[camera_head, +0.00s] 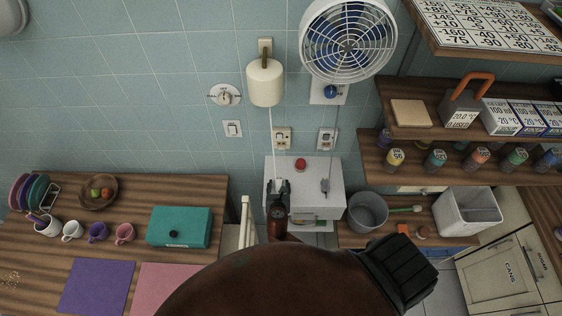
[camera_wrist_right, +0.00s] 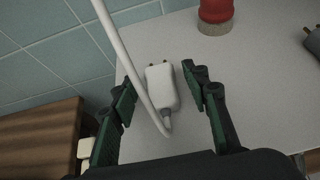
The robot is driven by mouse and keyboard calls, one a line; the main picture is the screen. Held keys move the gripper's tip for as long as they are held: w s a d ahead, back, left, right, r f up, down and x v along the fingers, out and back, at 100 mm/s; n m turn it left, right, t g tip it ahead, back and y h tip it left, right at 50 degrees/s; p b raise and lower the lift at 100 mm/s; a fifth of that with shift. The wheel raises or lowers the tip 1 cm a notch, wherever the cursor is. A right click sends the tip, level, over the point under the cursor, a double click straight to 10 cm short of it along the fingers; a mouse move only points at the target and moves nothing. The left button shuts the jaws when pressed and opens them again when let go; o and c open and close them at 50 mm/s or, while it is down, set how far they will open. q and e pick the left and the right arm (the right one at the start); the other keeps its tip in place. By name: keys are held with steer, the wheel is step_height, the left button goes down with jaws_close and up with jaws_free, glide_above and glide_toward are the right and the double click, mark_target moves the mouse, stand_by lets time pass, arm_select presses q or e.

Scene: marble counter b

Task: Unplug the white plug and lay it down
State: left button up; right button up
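The white plug (camera_wrist_right: 162,88) shows in the right wrist view on or just above a light grey top, its two prongs free and pointing away. Its white cord (camera_wrist_right: 120,50) rises to the upper left. In the head view the cord (camera_head: 272,140) hangs from the white cylinder on the wall, and the plug is mostly hidden by the gripper. My right gripper (camera_wrist_right: 160,92) is open, with its green-lined fingers on either side of the plug and gaps visible. It also shows over the grey box in the head view (camera_head: 279,184). My left gripper is not in view.
The light grey box top (camera_head: 315,170) carries a red button (camera_head: 300,165) and a dark grey plug (camera_head: 325,186). Wall sockets (camera_head: 282,138) are behind. A grey bucket (camera_head: 367,212) stands right; a wooden counter (camera_head: 200,185) with a teal box (camera_head: 180,226) is left.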

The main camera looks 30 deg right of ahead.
steer(key=shift+o, duration=0.3)
steer(key=shift+s, duration=0.1)
steer(key=v, duration=1.2)
